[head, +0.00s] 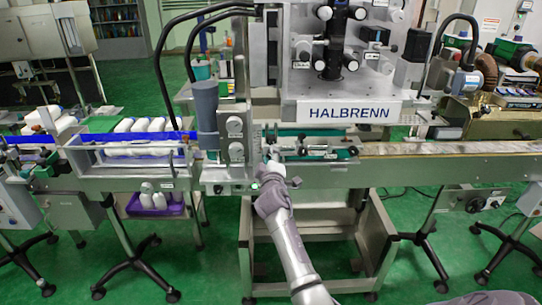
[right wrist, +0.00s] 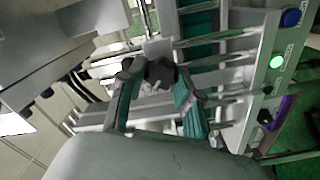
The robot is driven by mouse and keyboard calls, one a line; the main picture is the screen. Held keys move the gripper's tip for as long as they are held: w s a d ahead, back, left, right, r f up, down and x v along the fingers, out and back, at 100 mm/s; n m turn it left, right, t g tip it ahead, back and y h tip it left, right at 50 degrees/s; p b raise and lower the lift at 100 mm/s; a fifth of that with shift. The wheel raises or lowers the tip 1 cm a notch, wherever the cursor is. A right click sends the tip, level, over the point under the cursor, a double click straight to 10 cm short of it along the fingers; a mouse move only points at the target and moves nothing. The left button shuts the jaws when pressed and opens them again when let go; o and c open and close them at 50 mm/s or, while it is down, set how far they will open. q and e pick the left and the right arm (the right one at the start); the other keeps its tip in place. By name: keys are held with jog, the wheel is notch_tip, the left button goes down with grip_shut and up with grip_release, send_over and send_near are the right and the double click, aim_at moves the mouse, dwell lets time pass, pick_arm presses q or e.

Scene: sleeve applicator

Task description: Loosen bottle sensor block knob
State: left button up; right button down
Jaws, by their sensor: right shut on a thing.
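A dark lobed knob (right wrist: 161,72) sits between the two fingertips of my right gripper (right wrist: 158,80) in the right wrist view. The gripper is shut on it. I take it for the sensor block knob. In the head view my right gripper (head: 270,168) is at the front of the conveyor, below the machine marked HALBRENN (head: 350,112). There the gripper hides the knob. My left gripper is not in view.
Guide rail fittings (head: 318,150) lie just right of the gripper. A grey upright block (head: 235,130) stands close on the left. White bottles (head: 140,125) lie on the left infeed. A lit green button (right wrist: 277,62) shows in the right wrist view.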

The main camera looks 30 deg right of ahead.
jog(key=shift+d+n+p, duration=0.15)
jog(key=shift+n+p, duration=3.5)
jog(key=shift+n, duration=5.45)
jog(key=c, duration=1.2)
grip_release()
jog(key=o, duration=0.4)
jog(key=shift+f, duration=0.15)
